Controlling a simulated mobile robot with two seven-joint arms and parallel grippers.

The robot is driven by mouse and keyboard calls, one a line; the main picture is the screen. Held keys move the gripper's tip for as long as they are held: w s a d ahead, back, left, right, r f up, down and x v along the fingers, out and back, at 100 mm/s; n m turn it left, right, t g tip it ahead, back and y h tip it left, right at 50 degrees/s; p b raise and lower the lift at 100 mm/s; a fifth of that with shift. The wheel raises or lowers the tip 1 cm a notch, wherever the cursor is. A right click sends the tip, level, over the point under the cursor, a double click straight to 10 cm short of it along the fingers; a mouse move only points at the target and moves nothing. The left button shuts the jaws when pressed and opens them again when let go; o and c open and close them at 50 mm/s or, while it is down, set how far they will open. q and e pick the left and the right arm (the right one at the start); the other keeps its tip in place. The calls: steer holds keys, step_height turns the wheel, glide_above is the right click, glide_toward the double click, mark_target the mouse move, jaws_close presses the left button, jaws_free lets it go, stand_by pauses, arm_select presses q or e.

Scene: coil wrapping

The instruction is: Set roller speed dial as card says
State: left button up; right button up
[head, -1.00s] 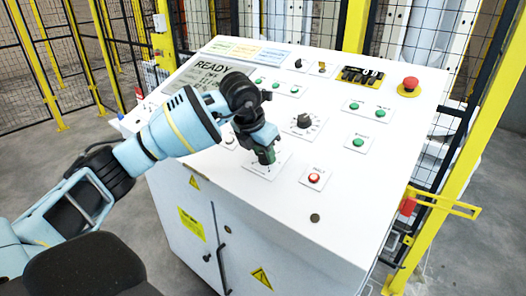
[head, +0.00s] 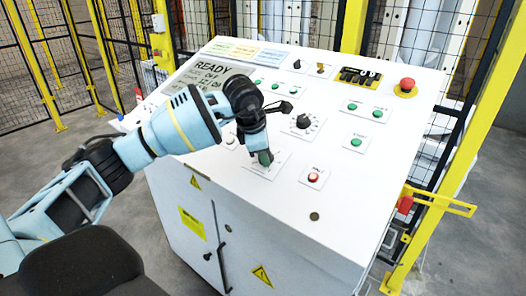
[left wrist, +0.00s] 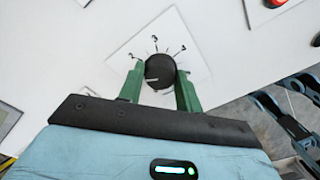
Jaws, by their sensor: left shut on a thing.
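My left gripper (head: 264,158) is at a dial on the lower middle of the white sloping panel. In the left wrist view, its green fingers (left wrist: 160,84) are on both sides of a round black knob (left wrist: 160,70) and shut on it. The knob sits on a white plate (left wrist: 125,58) with small numbered marks around its far side. A short white line shows on the knob's left part. In the head view the gripper hides the knob. Several coloured cards (head: 246,51) lie along the panel's top left; their text is too small to read.
A screen (head: 208,78) reading READY is partly behind my left arm. Another black dial (head: 303,121) sits above right of the gripper. A red button (head: 313,177), green buttons (head: 356,142) and a red emergency stop (head: 408,84) are nearby. Yellow-framed fencing stands behind.

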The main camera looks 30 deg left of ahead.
arm_select(q)
steer(key=shift+f+m, duration=0.2)
steer(key=shift+m, duration=0.4)
steer(key=o, duration=0.9)
steer(key=shift+o, duration=0.2)
steer(key=shift+r, duration=0.15)
steer(key=shift+r, duration=0.2)
steer(key=v, duration=0.7)
steer(key=shift+s, duration=0.15)
